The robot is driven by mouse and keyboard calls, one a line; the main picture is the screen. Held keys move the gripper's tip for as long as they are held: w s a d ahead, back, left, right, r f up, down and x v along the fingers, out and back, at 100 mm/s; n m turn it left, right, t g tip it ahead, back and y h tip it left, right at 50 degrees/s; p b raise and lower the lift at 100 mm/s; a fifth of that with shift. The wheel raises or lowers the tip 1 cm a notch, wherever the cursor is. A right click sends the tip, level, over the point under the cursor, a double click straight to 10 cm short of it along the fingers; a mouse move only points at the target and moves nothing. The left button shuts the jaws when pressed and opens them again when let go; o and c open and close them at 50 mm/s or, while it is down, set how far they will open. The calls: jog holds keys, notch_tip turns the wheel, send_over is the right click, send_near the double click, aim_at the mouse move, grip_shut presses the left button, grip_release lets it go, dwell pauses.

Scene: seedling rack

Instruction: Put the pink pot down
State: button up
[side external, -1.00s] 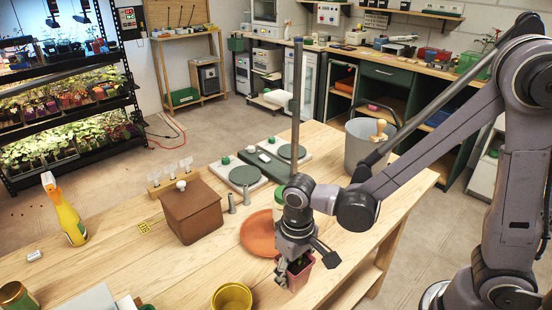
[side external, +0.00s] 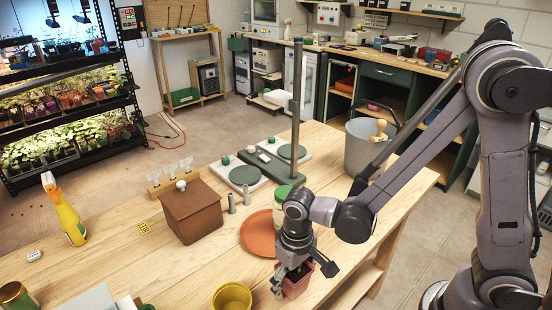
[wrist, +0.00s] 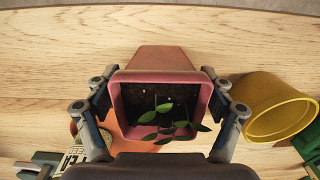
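The pink pot (side external: 297,284) stands upright at the front right of the wooden table, its base seemingly on the tabletop. In the wrist view the pot (wrist: 165,60) shows its square rim, dark soil and a small green seedling (wrist: 165,122). My gripper (side external: 292,278) is low over the pot with one finger on each side. In the wrist view my gripper's fingers (wrist: 161,92) look spread, with a narrow gap beside the pot's walls. The exact contact at the far fingertips is hard to see.
A yellow pot (side external: 232,297) stands left of the pink pot, close to my finger in the wrist view. A terracotta saucer (side external: 258,236) lies behind. A brown lidded box (side external: 191,212) and a spray bottle (side external: 66,215) stand farther left. Bare table lies right of the pot.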

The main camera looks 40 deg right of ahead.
notch_tip(320, 180, up, 12)
jog(key=shift+r, duration=0.1)
jog(key=d+r+t, duration=0.2)
jog(key=d+t, duration=0.1)
jog(key=d, duration=0.3)
jog(key=s+d+r+t, duration=0.1)
jog(key=d+r+t, duration=0.1)
jog(key=d+t, duration=0.2)
jog(key=shift+d+r, duration=0.35)
jog(key=shift+d, duration=1.45)
